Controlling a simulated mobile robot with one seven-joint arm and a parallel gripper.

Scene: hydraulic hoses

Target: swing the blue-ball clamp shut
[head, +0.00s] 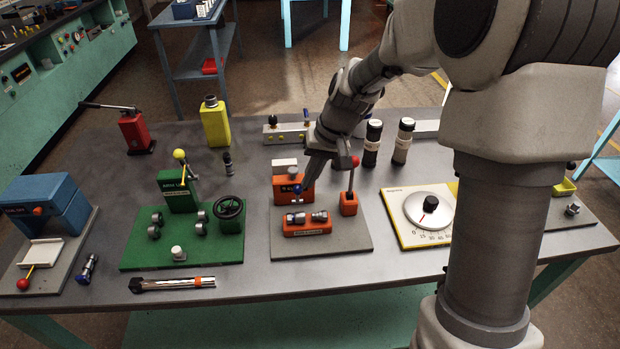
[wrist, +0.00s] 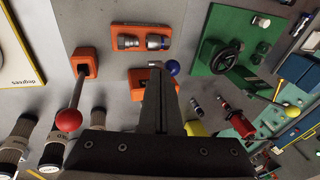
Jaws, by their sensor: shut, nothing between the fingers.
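The blue ball (head: 297,188) of the clamp shows at the front of an orange clamp block (head: 308,196) on a grey base plate (head: 340,245). In the wrist view the blue ball (wrist: 172,67) is just right of my fingertips, and the orange block (wrist: 137,82) is partly hidden behind the fingers. My gripper (head: 304,182) points down at the block, close beside the ball; I cannot tell whether it touches. In the wrist view my gripper (wrist: 160,78) has its fingers together with nothing between them. A hose fitting (head: 306,217) lies in the orange cradle (head: 306,231) in front.
A red-ball lever (head: 352,178) stands upright in an orange box right of my gripper. A green fixture (head: 181,250) with a black handwheel (head: 229,208) is to the left. A dial panel (head: 399,228) and dark cylinders (head: 372,143) are to the right.

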